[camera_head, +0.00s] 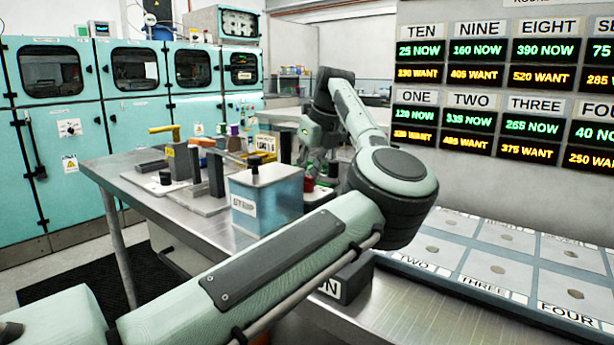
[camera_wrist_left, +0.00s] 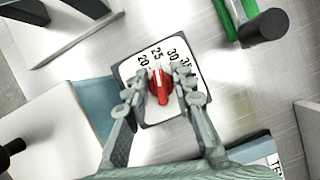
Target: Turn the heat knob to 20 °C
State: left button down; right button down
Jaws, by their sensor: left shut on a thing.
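The red heat knob (camera_wrist_left: 161,86) sits on a square white dial plate (camera_wrist_left: 145,108) with a dark edge in the left wrist view. The dial reads 20, 25, 30 and 35, partly hidden by a finger. The knob's white pointer mark points close to 25. My left gripper (camera_wrist_left: 162,90) is shut on the knob, one finger on each side. In the head view, my left gripper (camera_head: 312,155) is at the far side of the metal table, and a bit of the red knob (camera_head: 309,185) shows below it. My right gripper is in neither view.
A blue box (camera_head: 285,195) with a black knob stands on the metal table (camera_head: 205,222) in front of my gripper. Levers and a yellow-handled block (camera_head: 176,160) stand left of it. A green part with a black cylinder (camera_wrist_left: 264,27) is near the dial.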

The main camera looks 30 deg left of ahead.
pick_arm(q)
jog(key=n+g, duration=0.2)
jog(key=n, duration=0.3)
jog(key=shift+a+r+n, duration=0.1)
jog(key=shift+n, duration=0.2)
dwell(0.4)
jog(key=c, duration=1.3)
grip_release()
jog(key=v, duration=0.7)
jog(key=shift+r, duration=0.2)
